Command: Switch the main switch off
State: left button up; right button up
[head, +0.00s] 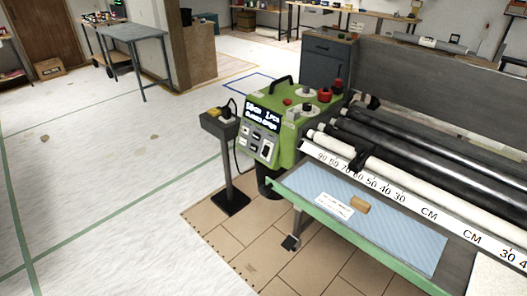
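The green control unit (285,135) of the paster stands at the left end of its rollers. Its front has a lit display (268,113) and a grey panel of small switches (258,141). On its top are a larger red knob (325,95), a smaller red knob (287,102) and a black handle. I cannot tell which control is the main switch, or its position. A grey box on a post (218,124) stands to the left, with a yellow piece on top and a dark cable by it. Neither of my grippers is in view.
The paster's rollers (430,160) and scale strip (400,197) extend right. A green-edged tray (385,246) with a blue sheet juts out in front. A grey table (135,32) and a wooden partition (190,50) stand behind. The white floor (110,170) at left is clear.

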aim_at(266, 150)
jog(key=i+j, duration=0.25)
jog(key=j, duration=0.2)
jog(key=i+j, duration=0.3)
jog(key=j, duration=0.15)
jog(key=i+j+u, duration=0.1)
jog(key=i+j, duration=0.15)
jog(key=j, duration=0.2)
jog(key=i+j, duration=0.3)
jog(key=j, duration=0.15)
